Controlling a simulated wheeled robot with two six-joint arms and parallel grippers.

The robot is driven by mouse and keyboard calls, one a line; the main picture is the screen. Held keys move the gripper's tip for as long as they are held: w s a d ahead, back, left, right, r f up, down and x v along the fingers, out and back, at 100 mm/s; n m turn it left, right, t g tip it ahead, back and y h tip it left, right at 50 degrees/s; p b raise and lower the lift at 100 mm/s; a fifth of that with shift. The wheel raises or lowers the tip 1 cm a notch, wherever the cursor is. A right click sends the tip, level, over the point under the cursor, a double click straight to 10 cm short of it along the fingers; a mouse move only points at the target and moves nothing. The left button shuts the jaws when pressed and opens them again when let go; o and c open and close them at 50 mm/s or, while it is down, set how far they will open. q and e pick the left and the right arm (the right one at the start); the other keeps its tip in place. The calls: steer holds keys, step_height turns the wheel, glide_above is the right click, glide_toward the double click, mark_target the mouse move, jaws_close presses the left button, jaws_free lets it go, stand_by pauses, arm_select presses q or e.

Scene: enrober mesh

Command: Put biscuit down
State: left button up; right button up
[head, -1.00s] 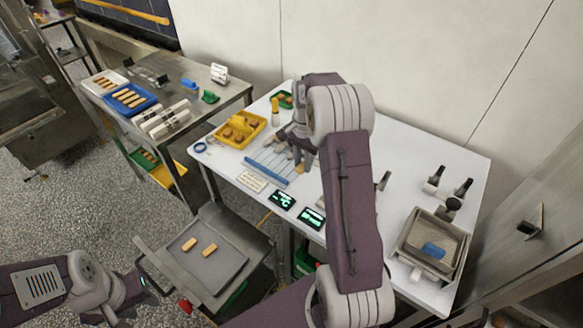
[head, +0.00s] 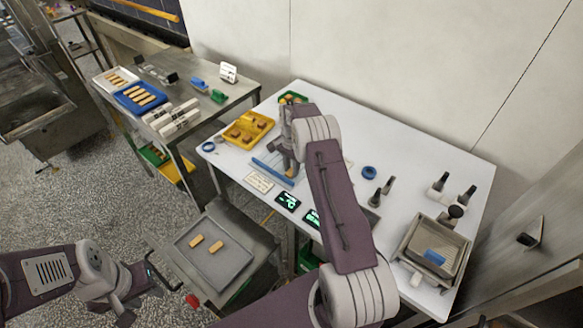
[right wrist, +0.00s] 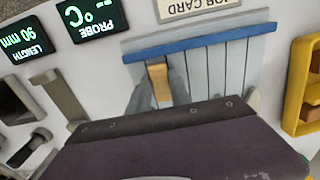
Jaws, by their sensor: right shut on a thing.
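My right gripper (right wrist: 160,88) is shut on a biscuit (right wrist: 158,80), a golden-brown bar between its two grey fingers in the right wrist view. The biscuit is over the pale slatted rack (right wrist: 218,68), with its end at the blue bar (right wrist: 200,42). I cannot tell whether it touches the rack. In the head view my right gripper (head: 287,164) is over the rack, and the wrist and fingers mostly hide the biscuit. My left gripper (head: 148,282) is at the lower left, beside a metal cart; its finger opening is unclear.
A yellow tray (head: 262,121) of brown pieces stands behind the rack. Two dark displays, one being the probe display (head: 287,201), and a job card (head: 259,181) lie in front. A blue ring (head: 369,172) lies right of the arm. Two biscuits lie on the cart tray (head: 232,270).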

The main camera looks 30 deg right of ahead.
mark_target(291, 171)
steer(key=shift+s+f, duration=0.1)
steer(key=shift+f, duration=0.05)
steer(key=o, duration=1)
step_height(291, 171, up, 12)
steer(key=b, duration=0.1)
steer(key=s+a+r+n, duration=0.1)
steer(key=s+a+n, duration=0.6)
steer(key=s+a, duration=0.25)
steer(key=s+a+f+n, duration=0.1)
steer(key=s+a+n, duration=0.1)
steer(key=s, duration=0.3)
steer(key=s+a+n, duration=0.2)
steer(key=s, duration=0.3)
steer(key=s+a+f+n+t, duration=0.1)
steer(key=s+a+n, duration=0.1)
steer(key=s, duration=0.4)
steer(key=shift+f, duration=0.3)
